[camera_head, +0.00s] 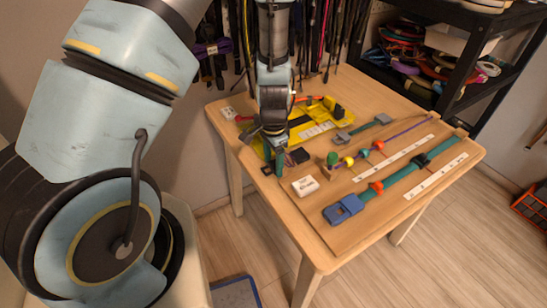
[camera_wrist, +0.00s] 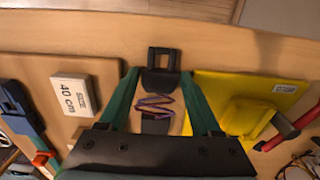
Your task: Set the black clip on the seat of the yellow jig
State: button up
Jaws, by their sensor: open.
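The black clip (camera_wrist: 164,56), with an open rectangular frame at one end, lies on the table between the tips of my gripper (camera_wrist: 160,78) in the wrist view. The teal fingers stand apart on either side of it; whether they touch it I cannot tell. A purple zigzag cord (camera_wrist: 155,104) lies behind the clip, between the fingers. The yellow jig (camera_wrist: 222,84) is beside the right finger and has a raised yellow part. In the head view my gripper (camera_head: 274,168) points down near the table's left edge, partly covering the yellow jig (camera_head: 341,123) area. The jig's seat is not clearly visible.
A white block marked 40 cm (camera_wrist: 74,97) lies left of the fingers, also in the head view (camera_head: 305,186). A blue buckle (camera_head: 343,210) on a teal strap, beaded cord and white scale strips occupy the table's right. Red-handled tool (camera_wrist: 285,132) lies by the jig.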

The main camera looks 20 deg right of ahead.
aim_at(273, 165)
jog(key=shift+c, duration=0.2)
jog(key=c, duration=0.9)
jog(key=shift+r+p, duration=1.95)
jog(key=shift+r, duration=0.55)
jog(key=shift+w, duration=0.1)
jog(key=shift+w+a+b, duration=0.25)
jog(key=shift+w+a, duration=0.2)
jog(key=shift+w, duration=1.75)
jog(key=shift+w+a+b, duration=0.25)
jog(key=shift+w+a, duration=0.15)
jog(key=shift+w, duration=1.75)
jog(key=shift+w+a+b, duration=0.25)
jog(key=shift+w+a, duration=0.2)
jog(key=shift+w, duration=1.75)
jog(key=shift+d, duration=0.15)
jog(key=shift+w+d, duration=0.2)
jog(key=shift+d, duration=0.85)
jog(key=shift+w+d, duration=0.25)
jog(key=shift+d, duration=0.75)
jog(key=shift+w+d, duration=0.2)
jog(key=shift+d, duration=0.85)
jog(key=shift+f+b, duration=0.5)
jog(key=shift+b, duration=0.15)
